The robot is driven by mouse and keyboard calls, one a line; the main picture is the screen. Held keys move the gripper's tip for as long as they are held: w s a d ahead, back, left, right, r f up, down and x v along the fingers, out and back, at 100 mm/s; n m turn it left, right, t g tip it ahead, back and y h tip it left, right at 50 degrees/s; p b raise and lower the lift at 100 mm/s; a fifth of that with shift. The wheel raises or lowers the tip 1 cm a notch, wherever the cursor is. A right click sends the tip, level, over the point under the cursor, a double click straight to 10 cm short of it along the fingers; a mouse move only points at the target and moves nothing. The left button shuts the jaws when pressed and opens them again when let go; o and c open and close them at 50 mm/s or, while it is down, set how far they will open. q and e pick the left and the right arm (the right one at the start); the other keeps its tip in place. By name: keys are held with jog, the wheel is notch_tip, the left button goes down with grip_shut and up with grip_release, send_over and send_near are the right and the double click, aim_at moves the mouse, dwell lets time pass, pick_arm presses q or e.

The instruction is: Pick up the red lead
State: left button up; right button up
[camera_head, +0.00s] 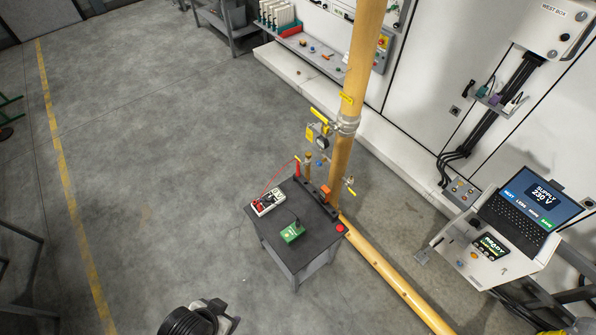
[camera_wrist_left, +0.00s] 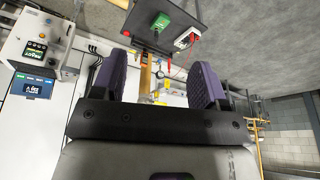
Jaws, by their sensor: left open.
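The red lead (camera_head: 278,179) runs as a thin red wire from a white-and-dark meter (camera_head: 268,203) on a small dark table (camera_head: 266,232). It leads up to a red probe (camera_head: 297,167) standing at the table's back edge, by the yellow pipe. In the left wrist view the picture is upside down, and the meter (camera_wrist_left: 187,40) shows beyond the fingers. My left gripper (camera_wrist_left: 162,80) is open, with two purple-padded fingers apart and nothing between them. It is well short of the table. In the head view, part of my left arm shows at the bottom edge. My right gripper is not in view.
A green device (camera_head: 292,232) lies on the table, with a red button (camera_head: 340,228) at its right corner. A yellow vertical pipe (camera_head: 357,85) rises behind it, and another pipe (camera_head: 395,280) runs along the floor. A laptop console (camera_head: 485,255) stands at right. The left floor is clear.

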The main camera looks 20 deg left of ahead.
pick_arm(q)
jog(key=shift+a, duration=0.15)
jog(key=shift+c, duration=1.2)
jog(key=shift+w, duration=0.1)
